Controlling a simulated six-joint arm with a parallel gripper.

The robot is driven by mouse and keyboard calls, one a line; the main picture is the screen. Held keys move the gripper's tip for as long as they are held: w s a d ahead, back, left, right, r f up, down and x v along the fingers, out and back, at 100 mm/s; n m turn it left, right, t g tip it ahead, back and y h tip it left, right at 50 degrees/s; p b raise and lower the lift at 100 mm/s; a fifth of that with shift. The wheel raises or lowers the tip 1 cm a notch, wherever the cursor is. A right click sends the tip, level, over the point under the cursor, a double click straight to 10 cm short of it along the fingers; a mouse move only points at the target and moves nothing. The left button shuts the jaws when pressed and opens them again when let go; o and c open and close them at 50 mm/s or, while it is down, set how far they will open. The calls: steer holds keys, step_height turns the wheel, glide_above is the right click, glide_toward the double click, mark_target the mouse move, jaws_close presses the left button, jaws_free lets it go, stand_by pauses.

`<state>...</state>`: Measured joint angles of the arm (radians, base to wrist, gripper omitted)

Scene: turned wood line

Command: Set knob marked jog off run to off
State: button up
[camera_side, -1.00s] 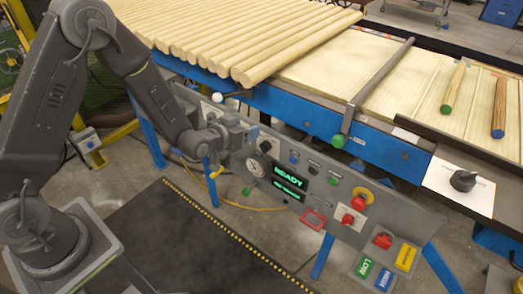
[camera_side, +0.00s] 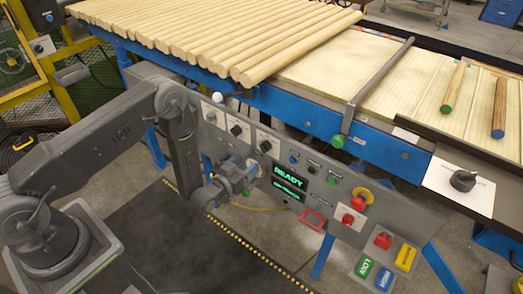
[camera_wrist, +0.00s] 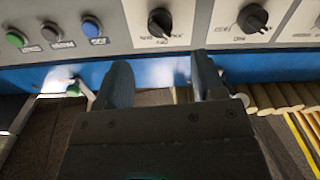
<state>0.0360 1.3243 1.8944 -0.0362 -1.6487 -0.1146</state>
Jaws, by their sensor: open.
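Three black rotary knobs on white plates sit along the upper left of the grey control panel: a left knob (camera_side: 211,117), a middle knob (camera_side: 236,130) and a right knob (camera_side: 265,146). Their lettering is too small to read, so I cannot tell which is marked jog off run. In the wrist view, one black knob (camera_wrist: 160,21) shows above the space between my fingers and another (camera_wrist: 252,18) to its right; their labels look upside down. My gripper (camera_wrist: 163,82) is open and empty. In the side view my gripper (camera_side: 247,170) is at the panel, below the knobs.
A green READY display (camera_side: 290,178), small push buttons (camera_side: 294,159) and a red mushroom button (camera_side: 360,203) lie right of my gripper. A separate black knob (camera_side: 463,180) is on a white plate at far right. Wooden dowels (camera_side: 210,45) lie on the blue-framed line above.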

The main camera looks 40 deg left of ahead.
mark_target(262, 150)
steer(key=w, duration=0.8)
steer(key=shift+w, duration=0.15)
steer(key=shift+c, duration=0.4)
steer(key=c, duration=0.8)
steer(key=shift+c, duration=0.2)
steer(key=m, duration=0.8)
steer(key=shift+m, duration=0.5)
